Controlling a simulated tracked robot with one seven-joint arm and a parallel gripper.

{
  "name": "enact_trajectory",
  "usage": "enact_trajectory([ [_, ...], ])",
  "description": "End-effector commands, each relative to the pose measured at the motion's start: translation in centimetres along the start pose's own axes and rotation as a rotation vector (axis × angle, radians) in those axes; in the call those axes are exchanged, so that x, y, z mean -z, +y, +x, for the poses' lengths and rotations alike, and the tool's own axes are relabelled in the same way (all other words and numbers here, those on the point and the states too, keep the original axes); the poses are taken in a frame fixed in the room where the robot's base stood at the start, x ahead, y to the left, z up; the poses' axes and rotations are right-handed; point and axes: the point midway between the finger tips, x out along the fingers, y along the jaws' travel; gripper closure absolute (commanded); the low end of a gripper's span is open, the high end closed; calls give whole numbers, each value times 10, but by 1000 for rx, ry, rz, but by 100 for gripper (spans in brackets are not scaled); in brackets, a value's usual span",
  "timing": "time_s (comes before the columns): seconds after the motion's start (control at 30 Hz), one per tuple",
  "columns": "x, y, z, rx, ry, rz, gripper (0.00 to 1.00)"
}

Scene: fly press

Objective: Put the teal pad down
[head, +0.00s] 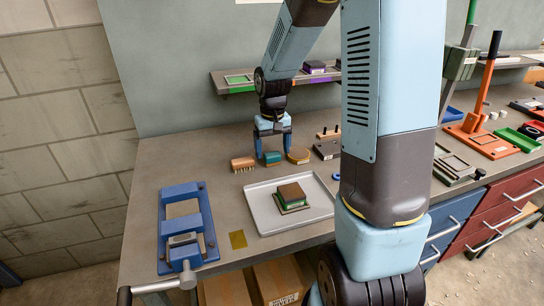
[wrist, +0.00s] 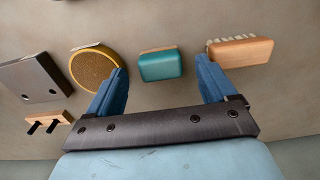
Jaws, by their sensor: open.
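The teal pad (head: 272,158) lies on the bench between a wooden brush and a round tan pad. In the wrist view the teal pad (wrist: 161,65) sits in the gap between my two blue fingers, a little beyond their tips, with space on both sides. My gripper (head: 273,150) is open and points down over the pad; it also shows in the wrist view (wrist: 160,75). No finger visibly touches the pad. The exact height of the fingertips above the bench is hard to tell.
The brush (wrist: 240,51) and round pad (wrist: 96,67) stand close on either side. A grey tray (head: 262,222) holding a green-and-brown block (head: 291,197) lies in front. A blue clamp fixture (head: 186,225) is at left. A shelf (head: 290,80) runs along the wall behind.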

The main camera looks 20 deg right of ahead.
Motion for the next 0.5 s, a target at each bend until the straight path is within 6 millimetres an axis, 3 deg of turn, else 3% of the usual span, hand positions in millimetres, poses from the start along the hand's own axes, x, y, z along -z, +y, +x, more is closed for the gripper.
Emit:
enact_trajectory([
  [0.2,2,0,-46,-1,8,1,15],
  [0.5,2,0,-82,0,6,1,15],
])
